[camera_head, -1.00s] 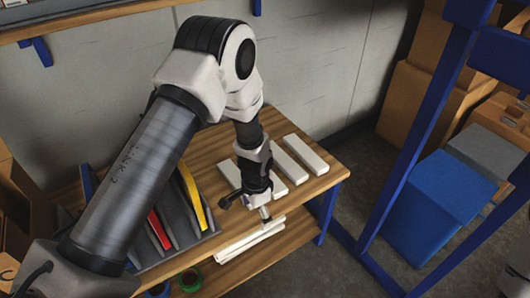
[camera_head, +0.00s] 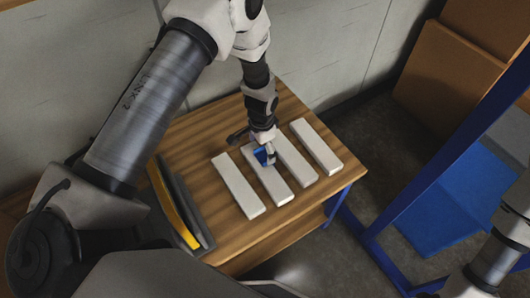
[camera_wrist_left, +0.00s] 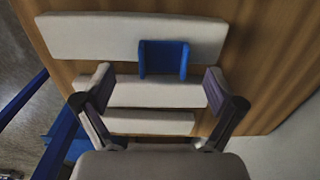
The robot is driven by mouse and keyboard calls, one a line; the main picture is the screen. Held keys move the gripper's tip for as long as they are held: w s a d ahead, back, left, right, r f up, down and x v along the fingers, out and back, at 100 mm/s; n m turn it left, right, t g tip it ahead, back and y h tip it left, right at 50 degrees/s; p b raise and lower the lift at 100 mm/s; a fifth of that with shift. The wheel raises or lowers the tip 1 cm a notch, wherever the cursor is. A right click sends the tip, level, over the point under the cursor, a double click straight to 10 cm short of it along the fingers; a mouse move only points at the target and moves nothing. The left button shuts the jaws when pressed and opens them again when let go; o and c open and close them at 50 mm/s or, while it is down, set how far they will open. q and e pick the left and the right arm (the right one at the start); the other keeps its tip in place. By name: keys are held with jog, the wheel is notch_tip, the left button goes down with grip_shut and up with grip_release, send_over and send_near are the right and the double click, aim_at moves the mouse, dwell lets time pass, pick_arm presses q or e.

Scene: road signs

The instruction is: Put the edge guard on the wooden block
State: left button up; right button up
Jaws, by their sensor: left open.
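A small blue edge guard (camera_head: 261,155) sits at the far end of a pale block (camera_head: 270,180), second from the left in the row. In the left wrist view the guard (camera_wrist_left: 163,57) is a U-shaped blue piece. It overlaps the edge of the largest pale block (camera_wrist_left: 100,36) there and the gap beside it. My left gripper (camera_head: 270,158) is right at the guard in the head view. In the wrist view its fingers (camera_wrist_left: 157,90) are apart, with nothing between them touching both. My right arm shows at the lower right, but its gripper is out of frame.
Other pale blocks (camera_head: 238,186) lie parallel on the wooden table (camera_head: 205,130). A dark rack with a yellow strip (camera_head: 172,205) stands at the left. A blue frame post (camera_head: 430,165) and a blue box (camera_head: 455,205) are to the right, beyond the table edge.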

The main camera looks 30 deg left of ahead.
aim_at(262, 158)
pick_arm(q)
jog(key=f, duration=0.3)
jog(key=shift+w+a+f, duration=0.25)
jog(key=shift+w+f, duration=0.1)
jog(key=shift+f, duration=0.05)
jog(key=shift+s+d+r, duration=0.1)
jog(key=shift+s+r, duration=0.05)
jog(key=shift+c, duration=0.4)
jog(key=c, duration=1.2)
jog(key=shift+o, duration=0.2)
jog(key=shift+r, duration=0.1)
